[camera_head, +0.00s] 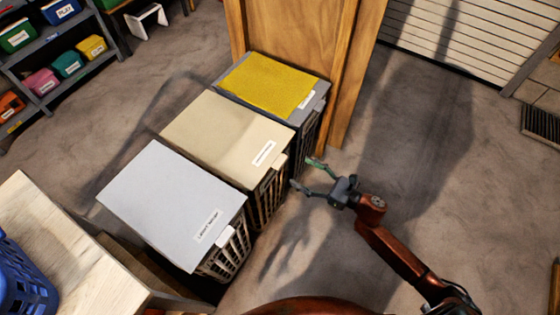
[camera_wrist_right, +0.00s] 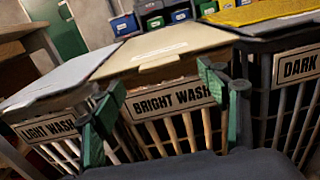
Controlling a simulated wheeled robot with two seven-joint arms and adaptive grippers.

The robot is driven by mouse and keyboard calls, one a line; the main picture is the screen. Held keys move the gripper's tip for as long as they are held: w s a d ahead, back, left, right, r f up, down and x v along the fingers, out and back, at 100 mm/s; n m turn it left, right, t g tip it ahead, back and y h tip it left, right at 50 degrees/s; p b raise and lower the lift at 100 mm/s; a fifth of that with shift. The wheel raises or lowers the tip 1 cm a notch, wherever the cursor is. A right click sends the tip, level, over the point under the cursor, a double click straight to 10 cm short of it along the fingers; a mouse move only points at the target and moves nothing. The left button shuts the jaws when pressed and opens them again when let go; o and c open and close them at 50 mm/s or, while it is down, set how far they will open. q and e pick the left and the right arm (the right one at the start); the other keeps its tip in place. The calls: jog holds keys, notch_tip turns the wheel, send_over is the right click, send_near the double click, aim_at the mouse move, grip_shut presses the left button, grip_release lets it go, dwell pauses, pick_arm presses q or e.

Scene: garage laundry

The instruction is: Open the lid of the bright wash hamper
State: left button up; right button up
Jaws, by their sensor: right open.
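The bright wash hamper is the middle of a row of hampers, with a flat cream lid (camera_head: 225,137) lying shut on its slatted basket. In the right wrist view its label "BRIGHT WASH" (camera_wrist_right: 170,100) is straight ahead, under the front edge of the cream lid (camera_wrist_right: 165,45). My right gripper (camera_head: 306,175) is open and empty, in front of the hampers on their right side. In the right wrist view its green fingertips (camera_wrist_right: 160,90) appear on either side of the label. I cannot tell whether they touch the hamper. My left gripper is out of view.
The light wash hamper with a white lid (camera_head: 170,200) stands close on one side, and the dark hamper with a yellow-topped lid (camera_head: 268,83) on the other. A wooden door (camera_head: 300,35) stands behind. A wooden table (camera_head: 60,250) is at lower left. Floor to the right is clear.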

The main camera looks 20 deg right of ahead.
pick_arm(q)
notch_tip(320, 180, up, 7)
jog(key=b, duration=0.1)
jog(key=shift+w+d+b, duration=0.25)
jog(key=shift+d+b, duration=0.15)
pick_arm(e)
jog(key=x, duration=0.7)
jog(key=shift+w+a+r, duration=0.15)
jog(key=shift+w+a, duration=0.1)
jog(key=shift+a, duration=0.1)
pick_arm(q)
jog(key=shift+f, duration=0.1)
pick_arm(e)
jog(key=shift+c, duration=0.7)
jog(key=c, duration=1.5)
